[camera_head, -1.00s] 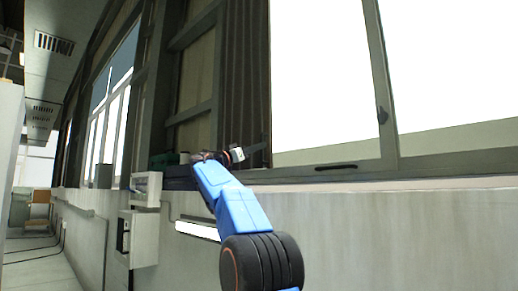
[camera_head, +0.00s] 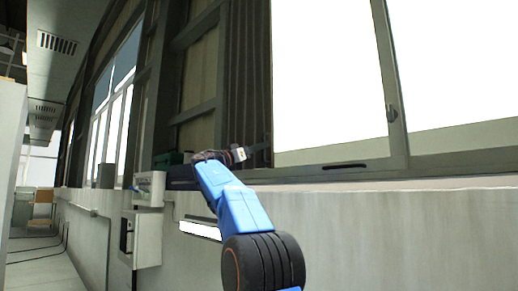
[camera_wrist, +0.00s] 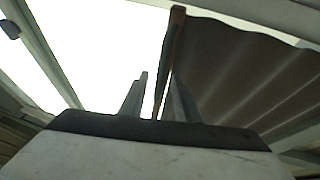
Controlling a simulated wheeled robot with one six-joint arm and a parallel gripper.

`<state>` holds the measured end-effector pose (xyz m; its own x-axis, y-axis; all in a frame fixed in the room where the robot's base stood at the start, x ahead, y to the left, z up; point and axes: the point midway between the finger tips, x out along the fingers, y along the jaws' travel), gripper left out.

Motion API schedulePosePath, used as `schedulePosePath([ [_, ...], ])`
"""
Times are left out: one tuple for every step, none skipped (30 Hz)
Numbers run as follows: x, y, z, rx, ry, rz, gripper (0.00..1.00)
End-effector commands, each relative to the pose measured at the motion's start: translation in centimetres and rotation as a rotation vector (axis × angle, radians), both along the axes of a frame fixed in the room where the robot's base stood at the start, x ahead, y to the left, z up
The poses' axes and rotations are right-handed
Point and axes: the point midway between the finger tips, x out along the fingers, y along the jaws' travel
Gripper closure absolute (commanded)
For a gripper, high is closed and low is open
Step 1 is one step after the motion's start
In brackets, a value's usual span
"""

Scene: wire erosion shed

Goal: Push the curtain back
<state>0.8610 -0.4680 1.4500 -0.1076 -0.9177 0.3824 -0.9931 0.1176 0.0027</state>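The curtain (camera_head: 245,85) is dark and pleated and hangs bunched at the left side of the bright window in the head view. In the wrist view, it (camera_wrist: 245,75) fills the upper right with broad folds, and its narrow brown edge strip (camera_wrist: 172,55) runs down between my two fingers. My gripper (camera_wrist: 158,95) is open, with bright window showing between the left finger and the strip. The strip lies close to the right finger; I cannot tell whether they touch. In the head view, my gripper (camera_head: 255,150) is beside the curtain's lower right edge.
The window (camera_head: 330,75) right of the curtain has a frame with a dark handle (camera_head: 392,114). A pale sill and wall (camera_head: 390,235) run below.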

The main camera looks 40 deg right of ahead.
Motion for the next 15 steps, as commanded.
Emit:
schedulePosePath([
  [0.0,0.1,0.0,0.0,0.0,0.0,0.71],
  [0.0,0.2,-0.1,0.0,0.0,0.0,0.71],
  [0.0,0.3,-0.1,0.0,0.0,0.001,0.71],
  [0.1,0.5,-0.2,0.0,0.0,0.001,0.71],
  [0.1,0.8,-0.3,0.0,0.001,0.002,0.71],
  [0.1,1.3,-0.4,0.0,0.0,0.002,0.71],
  [0.2,1.7,-0.6,0.0,0.0,0.002,0.71],
  [0.3,2.1,-0.8,0.0,0.0,0.002,0.71],
  [0.3,2.7,-1.0,-0.001,0.0,0.003,0.71],
  [0.4,3.3,-1.2,-0.001,0.0,0.003,0.71],
  [0.5,3.8,-1.5,0.0,0.001,0.003,0.71],
  [0.6,4.6,-1.9,0.0,0.002,0.004,0.71],
  [0.7,5.1,-2.1,0.0,0.001,0.003,0.71],
  [0.7,5.7,-2.3,0.0,0.002,0.004,0.71],
  [0.8,6.4,-2.6,0.0,0.002,0.004,0.71],
])
